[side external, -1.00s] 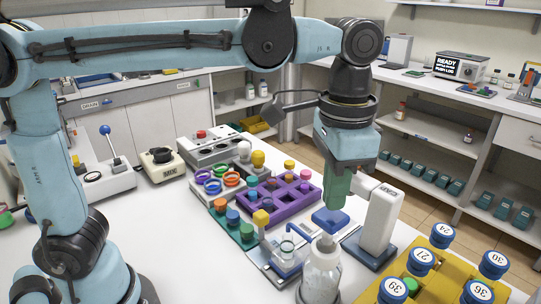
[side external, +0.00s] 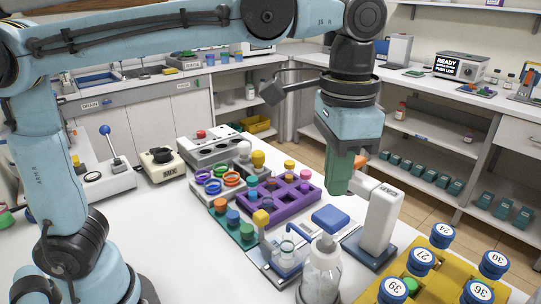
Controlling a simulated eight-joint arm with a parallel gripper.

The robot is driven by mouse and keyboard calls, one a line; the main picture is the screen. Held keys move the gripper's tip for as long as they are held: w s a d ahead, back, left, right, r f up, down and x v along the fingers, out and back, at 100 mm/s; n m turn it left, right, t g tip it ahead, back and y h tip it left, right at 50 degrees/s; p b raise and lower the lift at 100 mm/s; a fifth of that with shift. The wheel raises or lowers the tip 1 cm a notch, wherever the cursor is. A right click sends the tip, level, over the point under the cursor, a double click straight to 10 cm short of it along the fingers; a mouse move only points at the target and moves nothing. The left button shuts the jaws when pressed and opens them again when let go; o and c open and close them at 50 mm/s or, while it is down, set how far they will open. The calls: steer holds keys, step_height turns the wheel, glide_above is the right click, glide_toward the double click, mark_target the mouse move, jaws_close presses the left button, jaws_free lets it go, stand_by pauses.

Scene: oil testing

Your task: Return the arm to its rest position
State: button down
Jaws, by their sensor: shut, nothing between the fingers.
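My gripper (side external: 338,188) hangs from my light blue arm near the middle of the side external view. Its green fingers are together and hold nothing. They point down, a little above a blue block (side external: 331,218) and to the left of a white upright device marked CAP (side external: 381,220). There is a clear gap between the fingertips and the blue block. An orange part shows just behind the gripper's right side.
A purple rack (side external: 268,212) lies left of the gripper. A yellow tray (side external: 432,277) with numbered blue caps is at the lower right. The space above the table is open.

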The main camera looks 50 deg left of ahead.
steer(key=s+a+f+n+t, duration=0.1)
steer(key=a+f+n+t, duration=0.2)
steer(key=a+f, duration=0.3)
steer(key=s+a+f+n+t, duration=0.2)
steer(key=a+f+n+t, duration=0.1)
steer(key=a, duration=0.9)
step_height(320, 180, down, 3)
steer(key=shift+a+r+t, duration=0.1)
steer(key=shift+a+t, duration=0.15)
steer(key=shift+t, duration=0.35)
